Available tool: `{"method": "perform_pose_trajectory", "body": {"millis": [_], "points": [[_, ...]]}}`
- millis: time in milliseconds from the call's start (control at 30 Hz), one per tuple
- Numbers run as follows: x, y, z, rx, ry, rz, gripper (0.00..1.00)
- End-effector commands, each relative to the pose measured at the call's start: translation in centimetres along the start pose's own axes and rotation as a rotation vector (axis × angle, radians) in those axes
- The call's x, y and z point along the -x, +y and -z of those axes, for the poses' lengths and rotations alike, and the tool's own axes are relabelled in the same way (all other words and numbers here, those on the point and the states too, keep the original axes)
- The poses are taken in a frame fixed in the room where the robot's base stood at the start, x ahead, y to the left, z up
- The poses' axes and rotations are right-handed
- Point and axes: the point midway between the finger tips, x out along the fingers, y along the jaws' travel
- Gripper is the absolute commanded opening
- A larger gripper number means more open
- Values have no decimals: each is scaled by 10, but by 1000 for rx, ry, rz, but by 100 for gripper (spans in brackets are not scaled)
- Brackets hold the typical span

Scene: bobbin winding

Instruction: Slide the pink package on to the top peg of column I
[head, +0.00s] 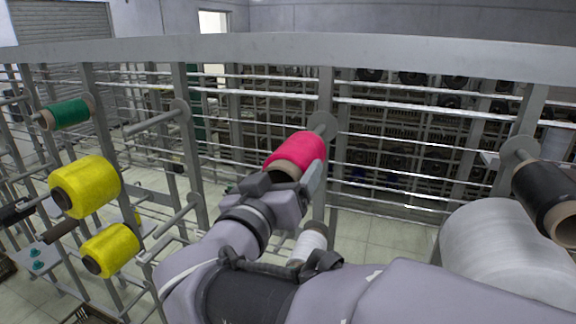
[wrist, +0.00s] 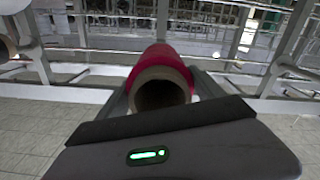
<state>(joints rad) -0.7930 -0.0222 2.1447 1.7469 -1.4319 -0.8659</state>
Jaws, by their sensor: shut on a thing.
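The pink package (head: 293,150) is a pink-red yarn bobbin on a brown tube. My gripper (head: 287,183) is shut on it at its near end. In the head view the package is at the end of a grey top peg (head: 322,124) on a rack column; I cannot tell how far the peg is inside it. In the wrist view the package (wrist: 161,72) is between the two fingers (wrist: 160,95), with the open tube end facing the camera. No column label is readable.
Yellow packages (head: 92,187) and a green one (head: 68,113) hang on pegs at left. A black package (head: 546,195) and a large white one (head: 505,245) are at right. A small white package (head: 309,243) is below my gripper. An empty peg (head: 152,122) sticks out left.

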Motion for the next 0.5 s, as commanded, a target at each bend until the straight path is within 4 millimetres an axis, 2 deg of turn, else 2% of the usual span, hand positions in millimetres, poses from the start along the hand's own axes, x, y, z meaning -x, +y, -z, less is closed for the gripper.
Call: {"method": "perform_pose_trajectory", "body": {"millis": [500], "points": [[-10,0,0,0,0,-1,27]]}}
